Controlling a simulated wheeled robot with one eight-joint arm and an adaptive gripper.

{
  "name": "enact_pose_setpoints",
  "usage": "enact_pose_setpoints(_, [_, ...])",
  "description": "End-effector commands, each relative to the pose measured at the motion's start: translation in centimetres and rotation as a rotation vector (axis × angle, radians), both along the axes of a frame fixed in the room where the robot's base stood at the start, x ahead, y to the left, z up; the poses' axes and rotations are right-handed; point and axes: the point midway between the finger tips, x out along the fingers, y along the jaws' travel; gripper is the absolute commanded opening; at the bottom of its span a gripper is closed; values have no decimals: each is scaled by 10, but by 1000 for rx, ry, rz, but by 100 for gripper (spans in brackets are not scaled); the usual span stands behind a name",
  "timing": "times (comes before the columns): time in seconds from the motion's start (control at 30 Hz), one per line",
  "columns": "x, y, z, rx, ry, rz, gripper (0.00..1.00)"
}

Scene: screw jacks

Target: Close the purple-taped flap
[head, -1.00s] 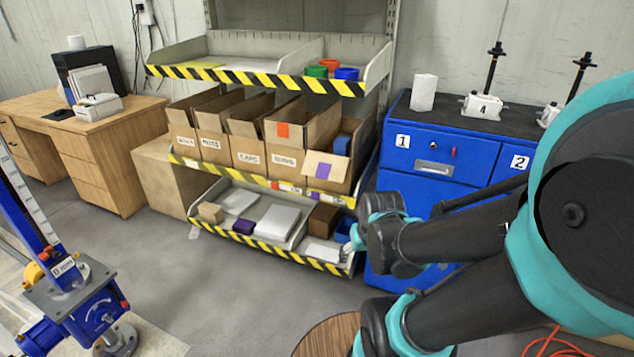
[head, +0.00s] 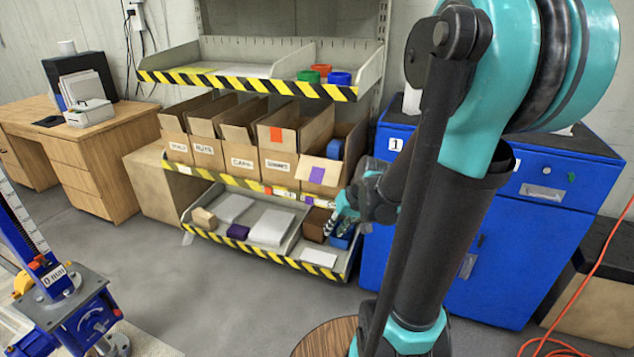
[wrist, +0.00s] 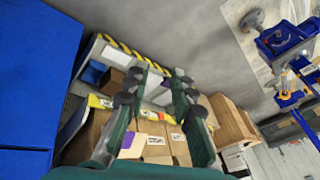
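The purple-taped flap (head: 320,172) is the light cardboard front flap of the rightmost box (head: 346,143) on the middle shelf. It hangs tilted outward, and the box top is open. In the wrist view the flap (wrist: 130,146) with its purple tape shows between the fingers, low in the picture. My gripper (head: 336,222) is at the shelf's right end, below and slightly right of the flap in the head view. Its fingers are spread wide in the wrist view (wrist: 160,84), with nothing held between them. I see no contact with the flap.
The lower shelf holds a brown box (head: 317,225) and a blue bin (head: 343,236) near my gripper. A blue cabinet (head: 480,240) stands right. Floor in front is clear.

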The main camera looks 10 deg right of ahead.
Motion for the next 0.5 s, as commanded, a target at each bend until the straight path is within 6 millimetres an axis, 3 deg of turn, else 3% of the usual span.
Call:
enact_pose_setpoints(0.03, [20,1,2,37,-2,5,24])
enact_pose_setpoints(0.27, [95,4,6,213,-34,53,24])
enact_pose_setpoints(0.5, [172,-8,1,393,-109,102,24])
